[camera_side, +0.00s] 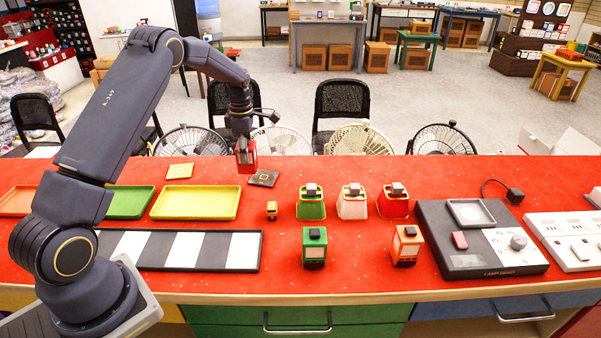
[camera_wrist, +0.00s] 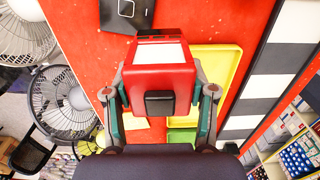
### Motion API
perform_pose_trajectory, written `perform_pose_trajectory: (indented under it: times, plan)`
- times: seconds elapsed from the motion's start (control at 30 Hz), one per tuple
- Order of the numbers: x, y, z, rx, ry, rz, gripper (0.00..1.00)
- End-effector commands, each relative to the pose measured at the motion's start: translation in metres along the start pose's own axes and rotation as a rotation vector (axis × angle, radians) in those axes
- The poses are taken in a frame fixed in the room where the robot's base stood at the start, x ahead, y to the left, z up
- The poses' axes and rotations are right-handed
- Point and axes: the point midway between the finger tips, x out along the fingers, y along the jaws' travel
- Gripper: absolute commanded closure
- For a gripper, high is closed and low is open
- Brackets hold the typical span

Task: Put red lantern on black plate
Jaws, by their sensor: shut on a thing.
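My gripper (camera_side: 244,142) is shut on a red lantern (camera_side: 246,160) and holds it near the far edge of the red counter. In the wrist view the lantern (camera_wrist: 162,65), red with a white panel and a black knob, sits between the two fingers of my gripper (camera_wrist: 160,95). A small black plate (camera_side: 264,179) lies flat on the counter, just right of and below the lantern in the side view. In the wrist view the black plate (camera_wrist: 127,14) is at the top, beyond the lantern and partly cut off. The lantern appears above the counter, apart from the plate.
A yellow tray (camera_side: 194,216), green tray (camera_side: 131,215) and tan plate (camera_side: 179,171) are at left. Fans (camera_side: 191,139) stand behind the counter.

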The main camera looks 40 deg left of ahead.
Motion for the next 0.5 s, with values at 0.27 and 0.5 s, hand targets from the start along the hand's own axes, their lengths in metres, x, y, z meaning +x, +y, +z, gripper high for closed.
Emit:
perform_pose_trajectory:
  times: [0.27, 0.5]
  plan:
    - [0.022, 0.018, 0.008, 0.0, 0.0, 0.003, 1.0]
    - [0.052, 0.021, 0.009, 0.0, 0.0, 0.001, 1.0]
